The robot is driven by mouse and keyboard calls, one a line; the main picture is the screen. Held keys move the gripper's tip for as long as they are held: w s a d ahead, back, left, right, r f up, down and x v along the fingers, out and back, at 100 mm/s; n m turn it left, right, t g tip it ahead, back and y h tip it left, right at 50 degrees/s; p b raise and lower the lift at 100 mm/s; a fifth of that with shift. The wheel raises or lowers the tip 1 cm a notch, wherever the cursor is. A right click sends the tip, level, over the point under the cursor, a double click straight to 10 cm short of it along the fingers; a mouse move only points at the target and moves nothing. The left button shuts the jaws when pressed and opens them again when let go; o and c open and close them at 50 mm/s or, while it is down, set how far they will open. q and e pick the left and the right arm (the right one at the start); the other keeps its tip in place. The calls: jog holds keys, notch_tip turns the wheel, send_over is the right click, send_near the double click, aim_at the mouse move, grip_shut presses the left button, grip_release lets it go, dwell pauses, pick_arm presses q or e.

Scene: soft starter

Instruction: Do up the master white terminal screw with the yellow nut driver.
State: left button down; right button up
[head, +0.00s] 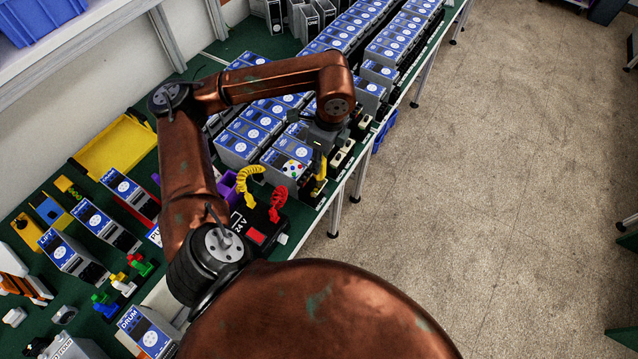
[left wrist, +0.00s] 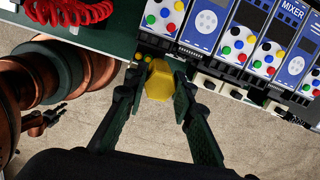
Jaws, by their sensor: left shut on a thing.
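The yellow nut driver (head: 319,168) stands roughly upright below my left gripper (head: 322,138), at the front edge of the bench. In the left wrist view, its yellow six-sided end (left wrist: 159,82) sits between the two fingers of my left gripper (left wrist: 160,78), which is shut on it. The driver's lower tip and what it meets are hidden. I cannot tell which is the master. My right gripper is not in view.
Rows of soft starters (head: 350,38) fill the bench behind. A black 24 V box (head: 262,222) with yellow and red coiled leads (head: 279,201) stands nearby. A yellow tray (head: 115,148) lies at the left. The floor (head: 500,150) right of the bench is clear.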

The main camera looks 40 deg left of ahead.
pick_arm(q)
jog(key=shift+n, duration=0.7)
jog(key=shift+r+p, duration=1.8)
jog(key=shift+r, duration=0.7)
